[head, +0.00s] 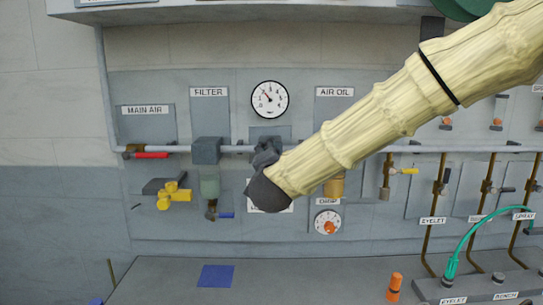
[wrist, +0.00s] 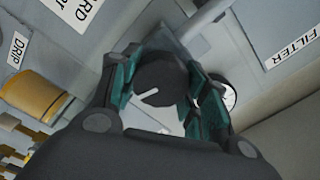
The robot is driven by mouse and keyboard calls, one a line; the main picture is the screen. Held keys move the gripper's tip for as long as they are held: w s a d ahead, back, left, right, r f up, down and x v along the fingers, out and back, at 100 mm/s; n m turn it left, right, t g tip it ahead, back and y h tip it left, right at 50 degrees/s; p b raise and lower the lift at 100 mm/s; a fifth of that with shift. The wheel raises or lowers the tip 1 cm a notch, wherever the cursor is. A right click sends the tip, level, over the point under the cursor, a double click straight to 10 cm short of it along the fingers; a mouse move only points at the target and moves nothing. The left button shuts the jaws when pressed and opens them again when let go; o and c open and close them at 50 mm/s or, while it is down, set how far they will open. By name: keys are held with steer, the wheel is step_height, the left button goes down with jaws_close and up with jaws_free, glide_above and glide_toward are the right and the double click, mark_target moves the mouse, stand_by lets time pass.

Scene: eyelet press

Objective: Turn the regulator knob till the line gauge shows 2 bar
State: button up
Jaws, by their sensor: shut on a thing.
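The line gauge (head: 269,99) is a round white dial on the panel, above the grey pipe. Its needle points up and to the left; the exact value is too small to read surely. My gripper (head: 265,158) is at the regulator below the gauge and hides most of it in the head view. In the wrist view the regulator knob (wrist: 160,80) is a dark round cap with a white line mark. My gripper (wrist: 160,92) is shut on it, with a teal-lined finger on each side. A piece of the gauge (wrist: 230,96) shows beside the right finger.
A drip dial (head: 327,222) and a brass-coloured cup (head: 334,187) are close on the right. The bench (head: 160,275) below is mostly clear, with a blue patch.

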steer(key=shift+n, duration=0.6)
steer(key=o, duration=1)
steer(key=s, duration=1.2)
